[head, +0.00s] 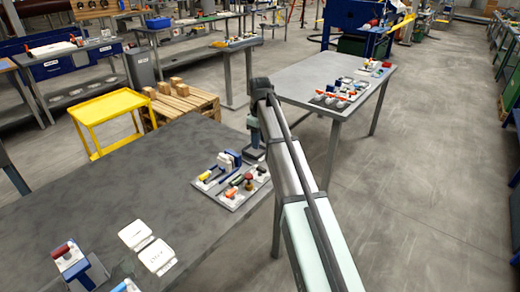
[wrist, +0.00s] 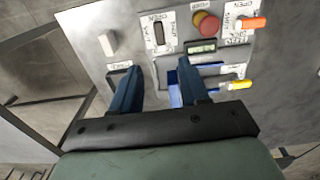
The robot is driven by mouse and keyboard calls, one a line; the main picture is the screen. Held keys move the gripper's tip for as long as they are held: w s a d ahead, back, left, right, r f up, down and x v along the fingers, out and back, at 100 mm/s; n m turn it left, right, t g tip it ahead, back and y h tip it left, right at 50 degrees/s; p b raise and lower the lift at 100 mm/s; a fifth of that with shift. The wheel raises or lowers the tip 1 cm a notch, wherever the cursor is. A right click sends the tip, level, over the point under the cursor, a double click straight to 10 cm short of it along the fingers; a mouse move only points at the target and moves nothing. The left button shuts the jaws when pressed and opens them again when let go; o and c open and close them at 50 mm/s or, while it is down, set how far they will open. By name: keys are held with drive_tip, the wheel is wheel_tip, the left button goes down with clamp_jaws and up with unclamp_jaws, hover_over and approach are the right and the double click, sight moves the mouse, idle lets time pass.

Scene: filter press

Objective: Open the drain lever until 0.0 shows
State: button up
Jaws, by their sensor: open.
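The press panel (head: 232,203) lies at the right end of the near table and fills much of the wrist view (wrist: 90,20). At its right side in the wrist view are an orange-handled lever (wrist: 252,22), near SHUT and OPEN labels, and a yellow-handled lever (wrist: 240,85). I cannot tell which is the drain lever. A small greenish display (wrist: 201,47) sits below the red button; its digits are too small to read. My gripper (wrist: 158,66) is open above the panel, left of both handles. A blue part (wrist: 172,82) shows between its fingers, not gripped.
A red mushroom button (wrist: 206,23) and a white block (wrist: 107,43) stand on the panel. Beyond, another table (head: 300,80) carries a similar panel. White cards (head: 157,256) and a red-handled blue fixture (head: 75,265) lie at the near left. The table's middle is bare.

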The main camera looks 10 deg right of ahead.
drive_tip(key=shift+r, duration=0.85)
drive_tip(key=s+d+f+m+g, duration=0.1)
drive_tip(key=s+d+f+m, duration=0.15)
drive_tip(key=s+f, duration=0.75)
drive_tip(key=s+d+f+m+g+h, duration=0.1)
drive_tip(key=s+d+f+m+g, duration=0.3)
drive_tip(key=f, duration=1.1)
drive_tip(key=s+d+f+n+t, duration=0.1)
drive_tip(key=s+f, duration=0.8)
drive_tip(key=f, duration=0.3)
drive_tip(key=s+f+m+g, duration=0.1)
drive_tip(key=s+f, duration=0.5)
drive_tip(key=s, duration=0.5)
drive_tip(key=s+f+m+g, duration=0.1)
drive_tip(key=s+f, duration=0.5)
drive_tip(key=s, duration=0.6)
drive_tip(key=s+f+m+y, duration=0.1)
drive_tip(key=s+f, duration=0.5)
drive_tip(key=s, duration=0.5)
drive_tip(key=shift+s+a+f+m+g, duration=0.15)
drive_tip(key=shift+a+f+m+g, duration=0.15)
drive_tip(key=shift+a+m+g, duration=0.1)
